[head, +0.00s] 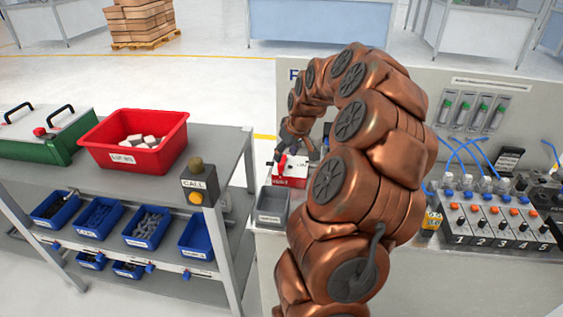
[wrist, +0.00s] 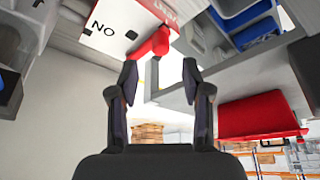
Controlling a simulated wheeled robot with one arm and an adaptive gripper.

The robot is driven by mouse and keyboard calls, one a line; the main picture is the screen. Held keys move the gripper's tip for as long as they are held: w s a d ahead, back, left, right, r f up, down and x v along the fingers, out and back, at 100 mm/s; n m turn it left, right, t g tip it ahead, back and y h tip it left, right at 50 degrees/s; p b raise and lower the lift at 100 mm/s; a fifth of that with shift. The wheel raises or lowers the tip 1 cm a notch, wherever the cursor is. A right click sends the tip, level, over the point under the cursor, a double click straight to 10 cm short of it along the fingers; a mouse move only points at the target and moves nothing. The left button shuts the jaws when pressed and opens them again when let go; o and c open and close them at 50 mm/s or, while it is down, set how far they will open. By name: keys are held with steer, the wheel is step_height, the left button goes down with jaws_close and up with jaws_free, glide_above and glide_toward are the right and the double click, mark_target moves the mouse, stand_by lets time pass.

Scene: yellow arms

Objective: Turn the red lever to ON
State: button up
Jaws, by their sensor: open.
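The red lever (head: 281,163) stands on a small white box with a red base (head: 290,182), at the left end of the workbench in the head view. In the wrist view, which looks upside down, the red lever (wrist: 156,43) sticks out from the white panel (wrist: 103,25) marked ON. My gripper (wrist: 160,72) is open, with two dark fingers apart and nothing between them. The lever's end shows between and just past the fingertips, with no contact visible. In the head view my gripper (head: 299,140) is close to the lever, partly hidden by my copper arm.
A grey bin (head: 273,205) sits just in front of the lever box. A CALL button box (head: 198,184) and a red bin (head: 135,142) stand on the shelf to the left. A numbered switch panel (head: 500,222) is at right.

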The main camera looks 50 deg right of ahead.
mark_target(281, 164)
steer(key=shift+p+x, duration=0.8)
steer(key=shift+x, duration=2)
jaws_close()
